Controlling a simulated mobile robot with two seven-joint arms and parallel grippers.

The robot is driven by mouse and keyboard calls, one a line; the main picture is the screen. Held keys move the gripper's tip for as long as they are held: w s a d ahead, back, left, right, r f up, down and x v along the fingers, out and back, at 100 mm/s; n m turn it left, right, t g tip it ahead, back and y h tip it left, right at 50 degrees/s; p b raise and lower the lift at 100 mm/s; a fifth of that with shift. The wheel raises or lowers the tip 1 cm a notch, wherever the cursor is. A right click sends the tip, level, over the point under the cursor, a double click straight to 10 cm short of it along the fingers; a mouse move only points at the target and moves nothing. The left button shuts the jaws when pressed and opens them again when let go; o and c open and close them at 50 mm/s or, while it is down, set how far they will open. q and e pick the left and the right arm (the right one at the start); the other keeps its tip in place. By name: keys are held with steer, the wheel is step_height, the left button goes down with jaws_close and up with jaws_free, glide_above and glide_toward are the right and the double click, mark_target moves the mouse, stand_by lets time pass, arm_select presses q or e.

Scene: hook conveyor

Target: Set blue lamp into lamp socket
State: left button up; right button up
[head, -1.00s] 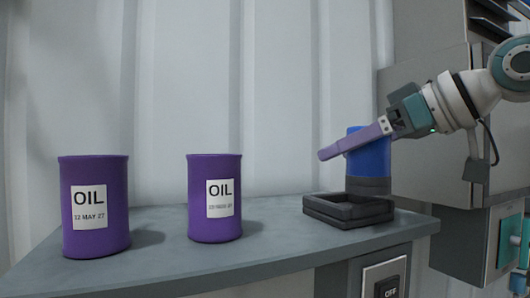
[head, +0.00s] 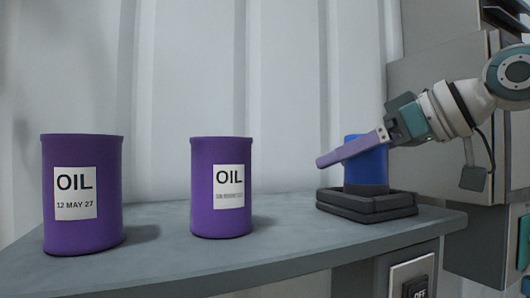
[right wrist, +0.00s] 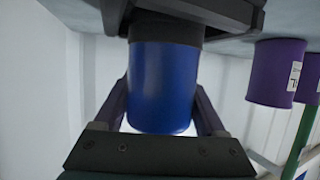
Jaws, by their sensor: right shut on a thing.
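The blue lamp (head: 368,167), a blue cylinder with a dark base, stands upright at the right end of the bench in the head view. My right gripper (head: 325,160) is shut on it, one finger crossing its front. The lamp socket (head: 350,211) is a dark square frame on the bench. The lamp's lower end is over or inside the frame; its front rim hides the bottom, so I cannot tell if it is seated. In the right wrist view, the lamp (right wrist: 163,80) sits between both fingers, with its dark base against the socket (right wrist: 215,10). My left gripper is not in view.
Two purple oil drums (head: 82,230) (head: 221,211) stand on the bench (head: 290,235) to the left, with clear room between them and the socket. A grey cabinet (head: 440,75) stands behind my right arm. A switch panel (head: 412,274) is below the bench edge.

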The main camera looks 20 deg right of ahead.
steer(key=shift+f, duration=0.4)
stand_by(0.7)
steer(key=o, duration=1.6)
steer(key=shift+c, duration=0.2)
